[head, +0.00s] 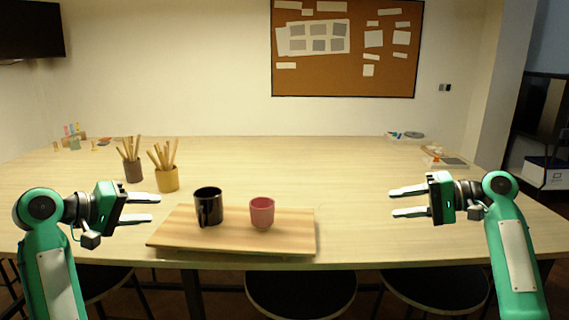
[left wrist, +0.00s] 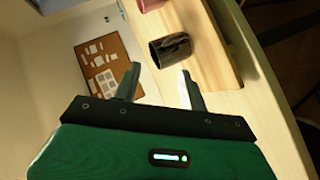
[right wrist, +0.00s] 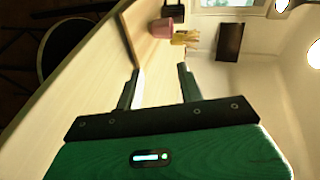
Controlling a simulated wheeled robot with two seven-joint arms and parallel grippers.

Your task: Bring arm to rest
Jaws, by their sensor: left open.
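My left gripper (head: 148,208) is open and empty, held left of the wooden board. It also shows open in the left wrist view (left wrist: 160,80), with the black mug beyond its fingers. My right gripper (head: 402,202) is open and empty, well to the right of the board. It also shows open in the right wrist view (right wrist: 158,75). Both arms are bent up at the front edge of the table. The black mug (head: 209,205) and the pink cup (head: 262,212) stand upright on the wooden board (head: 290,238), apart from both grippers.
The long light table (head: 350,170) is mostly clear in the middle. A brown pot (head: 133,170) and a yellow pot (head: 168,180) with wooden tools stand behind my left gripper. Small trays (head: 447,161) lie at the far right. Dark stools (head: 300,292) stand at the front edge.

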